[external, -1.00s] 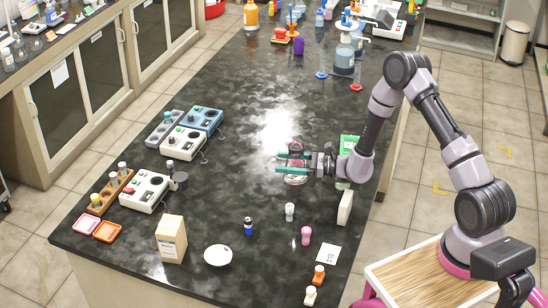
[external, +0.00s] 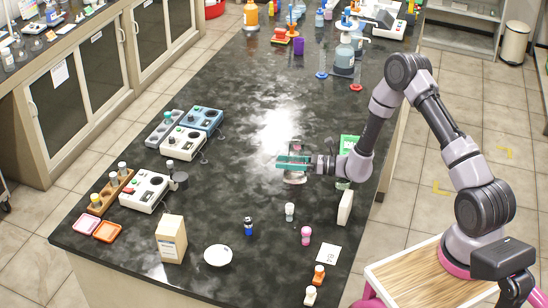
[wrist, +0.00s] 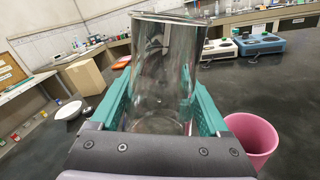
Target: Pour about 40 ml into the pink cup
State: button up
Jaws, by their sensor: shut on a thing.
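My gripper (wrist: 160,108) is shut on a clear glass beaker (wrist: 163,75), with a teal finger on each side of it. The beaker looks close to upright in the wrist view, its mouth at the top. I cannot make out a liquid level in it. The pink cup (wrist: 256,140) stands on the dark counter in the wrist view, just right of my gripper and close to it. My gripper (external: 292,162) also shows over the middle of the counter in the external view, where it largely hides what is around it.
Small bottles, a pink one (external: 306,235) and a white one (external: 290,211), stand in front of my gripper. A white bowl (external: 218,255) and a cardboard box (external: 171,239) are at the near end. Instruments (external: 187,143) line the left side. The counter's middle left is clear.

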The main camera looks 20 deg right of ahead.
jog(key=m, duration=0.1)
jog(key=w+f+m, duration=0.1)
jog(key=d+m, duration=0.1)
jog(key=shift+w+f+m, duration=0.2)
jog(key=shift+w+m, duration=0.05)
jog(key=shift+m, duration=0.15)
jog(key=m, duration=0.3)
jog(key=shift+s+a+f, duration=0.15)
jog(key=shift+s+a, duration=0.05)
jog(key=shift+s+m, duration=0.1)
jog(key=shift+m, duration=1.7)
jog(key=shift+r+m, duration=0.4)
jog(key=shift+m, duration=0.1)
jog(key=shift+r+m, duration=0.25)
jog(key=shift+m, duration=0.15)
jog(key=shift+f+m+p, duration=0.2)
jog(key=shift+m+p, duration=0.1)
jog(key=shift+m, duration=0.5)
